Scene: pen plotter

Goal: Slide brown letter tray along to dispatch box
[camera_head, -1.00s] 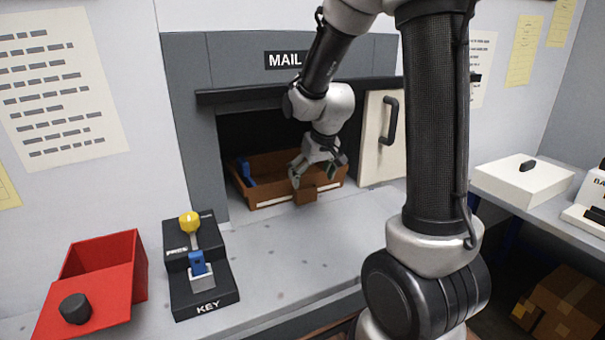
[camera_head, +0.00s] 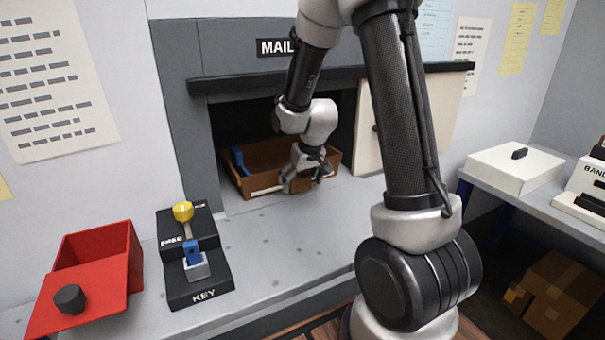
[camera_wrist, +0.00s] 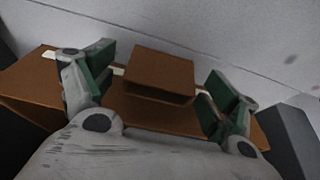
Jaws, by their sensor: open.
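The brown letter tray (camera_head: 262,157) sits in the opening under the MAIL sign, with its front towards the counter. My gripper (camera_head: 303,182) is at the tray's front. In the wrist view the open fingers of my gripper (camera_wrist: 160,92) stand on either side of the tray's brown front block (camera_wrist: 158,72), with a visible gap at each side. The block is hidden behind the gripper in the head view. A blue thing (camera_head: 238,158) is at the tray's left end. I cannot tell which thing is the dispatch box.
A red box (camera_head: 95,275) with a black-knobbed lid stands left on the counter. Beside it is a black KEY unit (camera_head: 200,290) with a yellow-knobbed lever (camera_head: 183,212) and a blue key. The counter (camera_head: 285,235) before the tray is clear. A white-lidded box (camera_head: 510,170) stands right.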

